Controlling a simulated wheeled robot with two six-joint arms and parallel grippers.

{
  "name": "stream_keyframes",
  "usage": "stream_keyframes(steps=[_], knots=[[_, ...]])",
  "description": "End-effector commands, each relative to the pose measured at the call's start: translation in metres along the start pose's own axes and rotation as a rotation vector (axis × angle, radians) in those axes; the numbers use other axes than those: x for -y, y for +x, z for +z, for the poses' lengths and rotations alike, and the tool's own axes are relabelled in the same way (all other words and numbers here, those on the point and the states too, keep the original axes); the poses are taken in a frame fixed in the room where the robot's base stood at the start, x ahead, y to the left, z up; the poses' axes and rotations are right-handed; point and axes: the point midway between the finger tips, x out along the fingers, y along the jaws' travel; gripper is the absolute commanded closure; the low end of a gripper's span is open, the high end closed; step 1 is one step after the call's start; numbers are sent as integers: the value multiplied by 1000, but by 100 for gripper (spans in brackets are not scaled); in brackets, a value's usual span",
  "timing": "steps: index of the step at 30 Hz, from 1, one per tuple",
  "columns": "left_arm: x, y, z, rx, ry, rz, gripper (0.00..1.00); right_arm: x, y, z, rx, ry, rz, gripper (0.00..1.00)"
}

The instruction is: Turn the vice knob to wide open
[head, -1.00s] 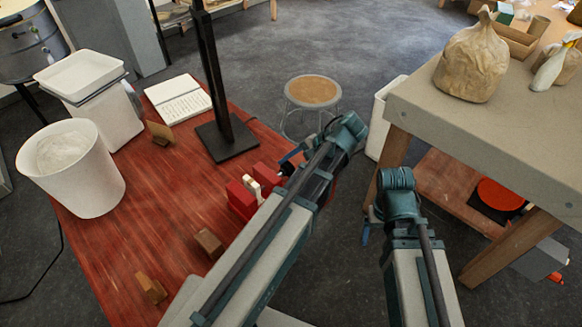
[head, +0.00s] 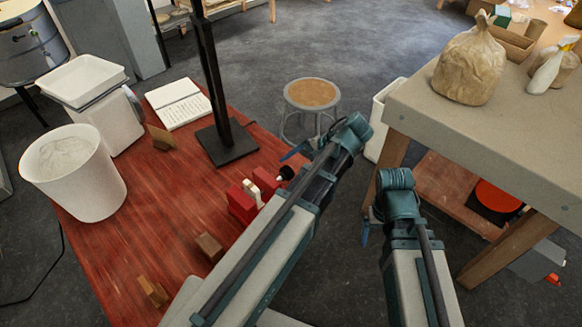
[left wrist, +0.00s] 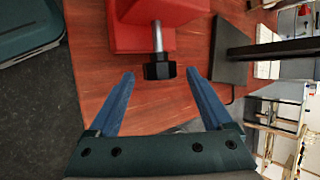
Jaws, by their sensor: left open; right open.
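The red vice (head: 243,203) sits near the right edge of the red table, with a white piece (head: 254,192) between its jaws. Its black knob (head: 286,172) is on the right side. In the left wrist view the knob (left wrist: 160,71) sits on a metal screw (left wrist: 157,38) coming out of the red vice body (left wrist: 155,14). My left gripper (left wrist: 160,75) is open, with a blue finger on each side of the knob and gaps showing. In the head view my left gripper (head: 296,152) is by the knob, partly hidden by its arm. My right gripper (head: 364,232) hangs beside the table, mostly hidden.
A black lamp stand (head: 228,143) rises behind the vice. Small wooden blocks (head: 209,246) lie to the front left. A white bin (head: 80,180) and an open notebook (head: 178,103) are further left and back. A workbench (head: 500,125) stands to the right.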

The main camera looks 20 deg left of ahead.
Motion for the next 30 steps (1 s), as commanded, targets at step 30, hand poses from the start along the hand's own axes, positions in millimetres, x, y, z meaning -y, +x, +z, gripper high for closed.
stream_keyframes(steps=[30], knots=[[0, -118, 0, 1, 1, 1, 16, -8, -88, 5, 0, 0, 0, 17]])
